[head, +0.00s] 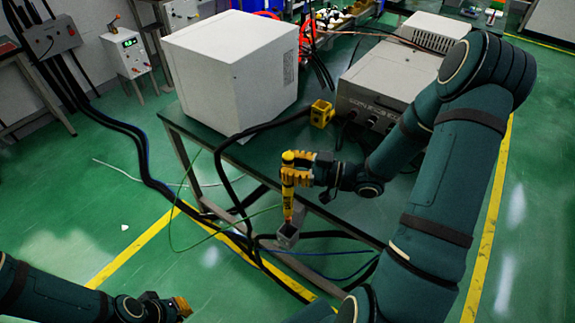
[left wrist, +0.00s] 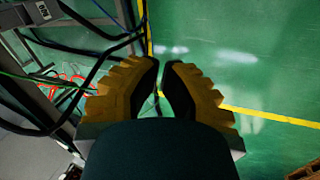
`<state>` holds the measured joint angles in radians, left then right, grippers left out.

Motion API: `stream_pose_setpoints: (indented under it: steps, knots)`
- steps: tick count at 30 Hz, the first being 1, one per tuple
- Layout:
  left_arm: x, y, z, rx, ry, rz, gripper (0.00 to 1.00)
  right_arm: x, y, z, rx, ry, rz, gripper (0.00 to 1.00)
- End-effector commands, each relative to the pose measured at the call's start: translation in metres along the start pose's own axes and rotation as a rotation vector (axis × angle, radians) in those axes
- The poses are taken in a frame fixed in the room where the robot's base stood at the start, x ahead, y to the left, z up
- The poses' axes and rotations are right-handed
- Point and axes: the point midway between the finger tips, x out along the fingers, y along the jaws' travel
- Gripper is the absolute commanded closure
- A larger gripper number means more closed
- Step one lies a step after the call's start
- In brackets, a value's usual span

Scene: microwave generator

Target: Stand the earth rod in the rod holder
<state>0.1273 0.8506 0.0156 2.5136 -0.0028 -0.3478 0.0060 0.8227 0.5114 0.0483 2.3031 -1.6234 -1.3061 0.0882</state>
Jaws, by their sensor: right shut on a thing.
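The earth rod is a yellow stick (head: 289,189) with dark bands, standing nearly upright in the head view. My right gripper (head: 290,168) is shut on its upper part. The rod holder is a small grey square metal socket (head: 287,236) at the table's near edge. The rod's lower end is just above or at the socket's mouth; I cannot tell whether it is inside. My left gripper (head: 182,306) is low at the bottom left, away from both. In the left wrist view its fingers (left wrist: 161,72) are close together with a narrow gap and nothing between them.
A white box (head: 232,70) and a grey power unit (head: 385,85) stand on the dark green table (head: 225,158). A small yellow block (head: 321,113) sits between them. Black cables (head: 140,150) and a green wire (head: 178,225) hang around the table's front.

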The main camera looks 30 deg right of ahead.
Motion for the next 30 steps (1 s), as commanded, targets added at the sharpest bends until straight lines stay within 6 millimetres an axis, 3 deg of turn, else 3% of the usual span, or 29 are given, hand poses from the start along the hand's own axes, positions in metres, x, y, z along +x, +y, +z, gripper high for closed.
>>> stream_pose_setpoints:
  steps: [30]
  knots:
    - [0.055, -0.02, -0.006, 0.004, 0.026, -0.001, 1.0, 0.0, 0.0, 0.075, 0.001, 0.001, -0.001, 1.0]
